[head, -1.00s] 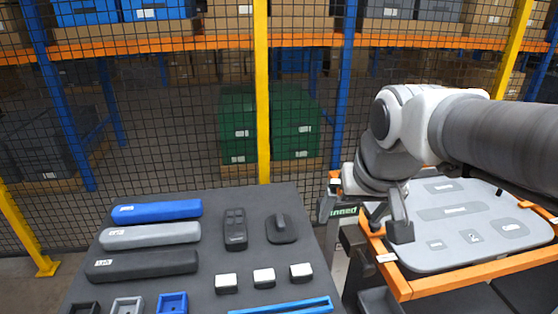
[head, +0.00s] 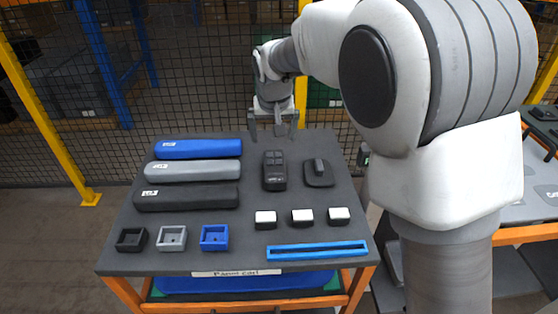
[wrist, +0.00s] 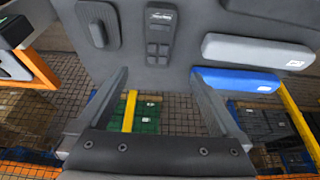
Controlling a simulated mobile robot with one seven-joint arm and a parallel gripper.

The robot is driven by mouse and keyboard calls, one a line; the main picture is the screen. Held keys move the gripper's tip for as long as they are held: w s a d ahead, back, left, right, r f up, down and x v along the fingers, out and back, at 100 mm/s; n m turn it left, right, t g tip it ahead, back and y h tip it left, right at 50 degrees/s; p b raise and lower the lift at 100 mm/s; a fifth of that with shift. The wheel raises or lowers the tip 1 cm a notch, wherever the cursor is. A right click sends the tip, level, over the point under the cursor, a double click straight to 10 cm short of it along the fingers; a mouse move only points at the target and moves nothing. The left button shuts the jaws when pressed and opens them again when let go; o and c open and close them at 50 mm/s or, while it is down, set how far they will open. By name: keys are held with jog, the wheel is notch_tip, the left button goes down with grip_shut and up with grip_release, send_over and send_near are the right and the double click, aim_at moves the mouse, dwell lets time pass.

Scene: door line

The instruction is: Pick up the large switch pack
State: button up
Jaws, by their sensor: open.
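The large switch pack, a dark block with several buttons (head: 274,171), lies flat on the grey cart top (head: 255,205), right of the long bars. In the wrist view the switch pack (wrist: 160,35) is upside down at the top middle. My gripper (head: 273,132) is at the far edge of the cart top, beyond the switch pack in the head view. Its jaws are open and empty. In the wrist view the gripper (wrist: 159,76) shows both fingers wide apart, with the switch pack ahead between their lines, untouched.
A dark part with a raised grip (head: 319,173) lies just right of the switch pack. Blue, grey and black bars (head: 192,171) lie left. White-topped blocks (head: 302,216), small open boxes (head: 172,237) and a blue tray (head: 317,250) are nearer. A mesh fence (head: 200,95) stands behind.

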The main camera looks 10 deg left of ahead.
aim_at(275, 162)
jog(key=x, duration=1.6)
jog(key=shift+w+d+f, duration=0.15)
jog(key=shift+w+f, duration=0.05)
jog(key=shift+f, duration=0.2)
jog(key=shift+f+b, duration=0.2)
jog(key=shift+b, duration=0.1)
jog(key=shift+r, duration=0.1)
jog(key=c, duration=1.4)
jog(key=shift+r, duration=0.1)
jog(key=shift+r+p, duration=0.3)
jog(key=r, duration=0.2)
jog(key=d+r, duration=0.1)
jog(key=r, duration=0.1)
jog(key=shift+w+r, duration=0.1)
jog(key=shift+w, duration=0.15)
jog(key=w+d+r, duration=0.4)
jog(key=d+r, duration=0.2)
jog(key=d, duration=0.3)
jog(key=shift+w+d+r, duration=0.15)
jog(key=shift+w+d, duration=0.1)
jog(key=shift+w, duration=0.1)
